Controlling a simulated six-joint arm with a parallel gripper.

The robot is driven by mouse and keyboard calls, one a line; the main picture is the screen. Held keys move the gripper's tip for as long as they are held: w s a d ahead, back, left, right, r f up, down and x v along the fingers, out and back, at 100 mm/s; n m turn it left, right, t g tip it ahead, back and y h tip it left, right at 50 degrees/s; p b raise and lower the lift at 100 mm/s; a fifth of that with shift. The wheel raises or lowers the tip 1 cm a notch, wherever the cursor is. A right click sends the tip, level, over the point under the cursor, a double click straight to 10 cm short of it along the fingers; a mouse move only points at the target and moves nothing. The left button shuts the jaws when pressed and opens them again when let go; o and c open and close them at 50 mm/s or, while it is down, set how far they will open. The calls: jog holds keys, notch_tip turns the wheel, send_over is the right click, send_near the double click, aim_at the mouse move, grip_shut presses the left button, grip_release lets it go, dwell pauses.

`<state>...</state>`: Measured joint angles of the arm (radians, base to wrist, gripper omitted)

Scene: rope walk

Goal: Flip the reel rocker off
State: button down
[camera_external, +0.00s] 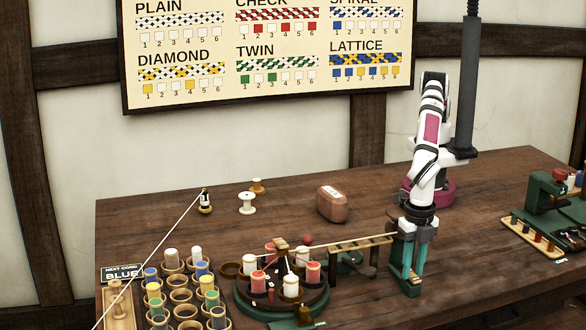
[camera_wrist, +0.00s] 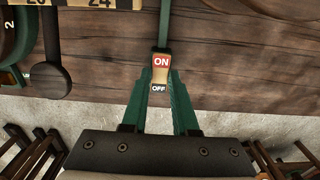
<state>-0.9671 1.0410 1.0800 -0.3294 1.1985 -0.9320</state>
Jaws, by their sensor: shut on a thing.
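The reel rocker (camera_wrist: 160,77) shows in the wrist view as a small tan block with a red ON face on its far end and a dark OFF label on its near end. My gripper (camera_wrist: 160,72) has its two green fingers on either side of the rocker, closed against it. In the external view my gripper (camera_external: 408,286) points straight down at the table's front part, over a small green-framed unit. The rocker is mostly hidden by the fingers there. I cannot tell from the tilt which side is pressed.
A wooden ruled track (camera_external: 360,243) runs left from the unit to the round green braiding stand (camera_external: 283,303) with bobbins. A brown block (camera_external: 331,204) lies behind it. A green machine (camera_external: 550,195) stands at the right. The table's front edge is close to the rocker.

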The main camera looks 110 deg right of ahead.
jog(key=shift+w+a+f+h, duration=0.1)
jog(key=shift+a+h, duration=0.3)
jog(key=shift+h, duration=0.7)
jog(key=c, duration=0.7)
grip_release()
jog(key=shift+r, duration=0.2)
